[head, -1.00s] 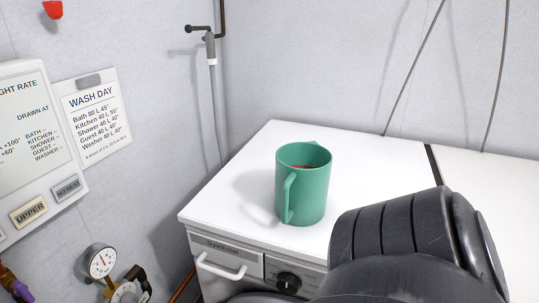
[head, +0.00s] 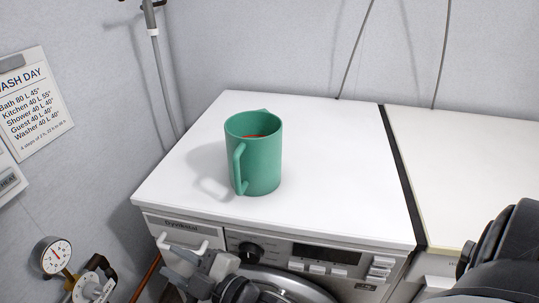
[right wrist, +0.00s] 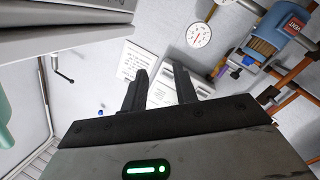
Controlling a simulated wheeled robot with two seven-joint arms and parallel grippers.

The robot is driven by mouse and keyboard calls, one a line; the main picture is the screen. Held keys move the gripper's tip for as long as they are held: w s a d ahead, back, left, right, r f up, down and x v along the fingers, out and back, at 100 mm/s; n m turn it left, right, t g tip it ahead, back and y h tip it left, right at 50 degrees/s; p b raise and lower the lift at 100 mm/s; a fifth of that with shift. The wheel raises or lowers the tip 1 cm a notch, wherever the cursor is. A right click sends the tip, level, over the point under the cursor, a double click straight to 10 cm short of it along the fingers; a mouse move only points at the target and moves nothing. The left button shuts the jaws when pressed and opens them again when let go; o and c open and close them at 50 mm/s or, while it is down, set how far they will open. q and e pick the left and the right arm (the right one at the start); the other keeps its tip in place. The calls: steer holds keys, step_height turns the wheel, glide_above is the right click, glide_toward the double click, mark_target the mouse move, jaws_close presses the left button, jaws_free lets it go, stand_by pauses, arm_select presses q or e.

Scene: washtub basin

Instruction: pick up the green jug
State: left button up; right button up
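The green jug (head: 258,158) stands upright on the white top of the washing machine, its handle facing front left. Something reddish shows inside its mouth. A green sliver at the left edge there looks like the jug (right wrist: 4,125). My left gripper is not in view.
The washing machine top (head: 330,170) is clear around the jug. A second white surface (head: 460,170) adjoins at right past a dark gap. A gauge (head: 56,255) and pipes are at lower left, near my right gripper. A vertical pipe (head: 160,75) runs down the back wall.

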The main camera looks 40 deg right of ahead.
steer(key=w+a+r+n+g+y, duration=0.1)
steer(key=a+r+n+g+y, duration=0.15)
steer(key=r+n+y, duration=0.4)
steer(key=w+a+r+n+g+y, duration=0.15)
steer(key=a+r+n, duration=0.25)
steer(key=n, duration=0.6)
steer(key=a+r+n+g+y, duration=0.25)
steer(key=r+n+y, duration=0.25)
steer(key=n, duration=0.3)
step_height(320, 180, up, 14)
steer(key=n+g+h, duration=1)
steer(key=n+h, duration=1)
steer(key=n, duration=1.5)
glide_above(232, 146)
steer(key=shift+t, duration=0.25)
steer(key=shift+w+d+f, duration=0.1)
steer(key=shift+f, duration=3.85)
steer(key=shift+w+f, duration=0.1)
steer(key=shift+f, duration=3.8)
jaws_close()
steer(key=shift+r, duration=0.1)
